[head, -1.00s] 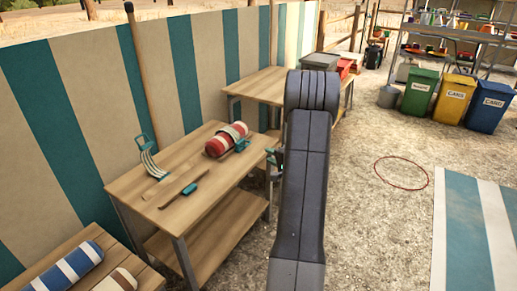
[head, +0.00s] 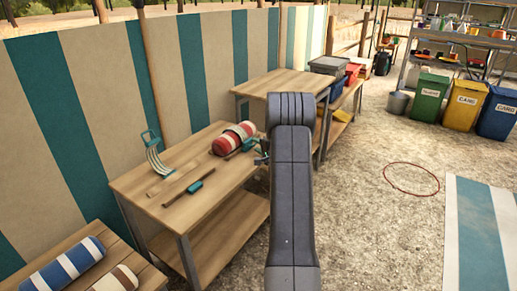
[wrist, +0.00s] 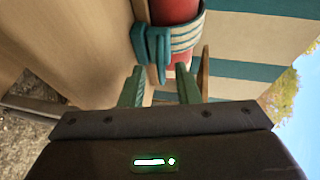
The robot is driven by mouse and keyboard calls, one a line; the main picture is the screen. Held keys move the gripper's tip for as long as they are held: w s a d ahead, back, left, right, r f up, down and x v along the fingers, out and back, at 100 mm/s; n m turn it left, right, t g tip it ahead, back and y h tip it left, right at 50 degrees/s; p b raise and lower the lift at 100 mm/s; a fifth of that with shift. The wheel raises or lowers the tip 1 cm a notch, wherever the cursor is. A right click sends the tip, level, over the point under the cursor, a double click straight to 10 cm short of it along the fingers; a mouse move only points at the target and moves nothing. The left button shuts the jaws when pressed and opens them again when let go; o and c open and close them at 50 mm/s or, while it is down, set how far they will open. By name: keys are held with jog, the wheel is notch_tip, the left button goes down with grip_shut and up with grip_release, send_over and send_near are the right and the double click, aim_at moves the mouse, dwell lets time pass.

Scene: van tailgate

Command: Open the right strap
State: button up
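A red and white roll (head: 233,137) lies on the wooden table, with a pale striped strap around it. In the wrist view the strap (wrist: 188,34) wraps the red roll (wrist: 174,10), and its teal buckle (wrist: 152,42) is at the strap's near side, with a narrow tab pointing toward me. My gripper (wrist: 160,86) is open, its green fingers on either side of the space just short of that tab. In the head view my gripper (head: 262,151) is at the roll's right end, partly hidden by my arm.
The wooden table (head: 215,207) has a lower shelf. A blue-white roll (head: 62,266) lies on another table at front left. A striped wall (head: 100,90) stands behind. A second table (head: 285,80) with bins is beyond. Open ground lies right, with a red hoop (head: 412,178).

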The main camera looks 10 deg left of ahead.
jog(key=shift+c, duration=0.2)
grip_shut()
jog(key=shift+r, duration=0.1)
